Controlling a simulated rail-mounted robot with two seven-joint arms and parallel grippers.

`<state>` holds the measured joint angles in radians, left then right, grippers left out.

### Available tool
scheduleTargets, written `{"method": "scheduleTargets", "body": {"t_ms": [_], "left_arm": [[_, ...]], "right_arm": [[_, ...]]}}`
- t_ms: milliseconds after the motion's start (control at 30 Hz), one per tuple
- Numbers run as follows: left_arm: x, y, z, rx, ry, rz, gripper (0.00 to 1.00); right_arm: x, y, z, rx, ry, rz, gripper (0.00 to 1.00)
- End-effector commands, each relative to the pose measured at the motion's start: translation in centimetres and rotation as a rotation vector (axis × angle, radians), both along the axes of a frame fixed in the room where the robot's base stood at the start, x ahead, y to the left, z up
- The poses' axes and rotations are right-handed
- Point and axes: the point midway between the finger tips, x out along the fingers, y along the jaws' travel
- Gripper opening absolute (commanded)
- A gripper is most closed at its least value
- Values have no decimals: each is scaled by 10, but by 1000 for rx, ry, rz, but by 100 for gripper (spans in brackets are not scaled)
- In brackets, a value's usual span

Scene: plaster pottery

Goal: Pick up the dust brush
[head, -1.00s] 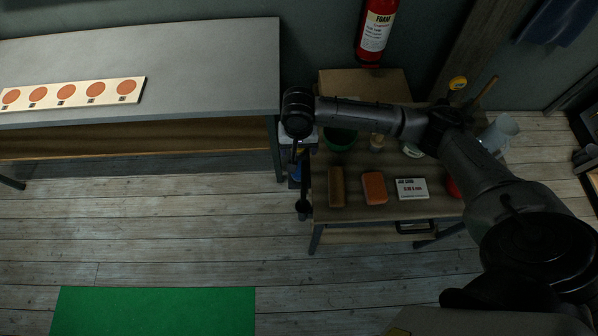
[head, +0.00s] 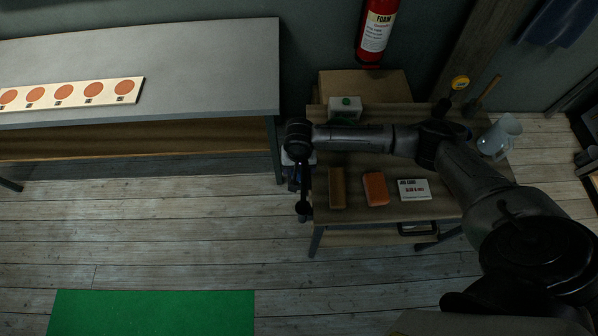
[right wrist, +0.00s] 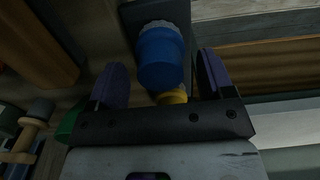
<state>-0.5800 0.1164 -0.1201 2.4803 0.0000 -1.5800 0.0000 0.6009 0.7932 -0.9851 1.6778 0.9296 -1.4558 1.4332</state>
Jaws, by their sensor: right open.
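I cannot surely tell which thing is the dust brush. In the right wrist view, a blue cylinder (right wrist: 160,58) with a paler blue top lies between my right gripper's two purple-grey fingers (right wrist: 163,80). A yellow part (right wrist: 173,96) shows by its near end. The fingers are apart, with a gap to the cylinder on each side. In the head view, my right gripper (head: 302,205) hangs at the left edge of the small wooden table (head: 450,205), its fingers small and dark. My left gripper is not in view.
A brown block (head: 337,187), an orange block (head: 375,188) and a white labelled box (head: 413,189) lie along the table front. A white box with a green spot (head: 345,108) and a pale pitcher (head: 500,135) stand further back. A grey bench (head: 200,60) is left.

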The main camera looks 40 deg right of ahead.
Motion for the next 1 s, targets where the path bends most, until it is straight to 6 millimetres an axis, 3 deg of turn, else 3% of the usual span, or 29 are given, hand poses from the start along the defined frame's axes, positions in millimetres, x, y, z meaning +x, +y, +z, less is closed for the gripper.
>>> {"method": "scheduleTargets", "body": {"t_ms": [367,900,1000], "left_arm": [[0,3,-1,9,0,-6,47],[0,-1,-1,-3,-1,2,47],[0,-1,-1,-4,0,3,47]], "right_arm": [[0,0,-7,-1,0,0,74],[0,0,-7,-1,-1,0,22],[0,0,-7,-1,-1,0,16]]}}
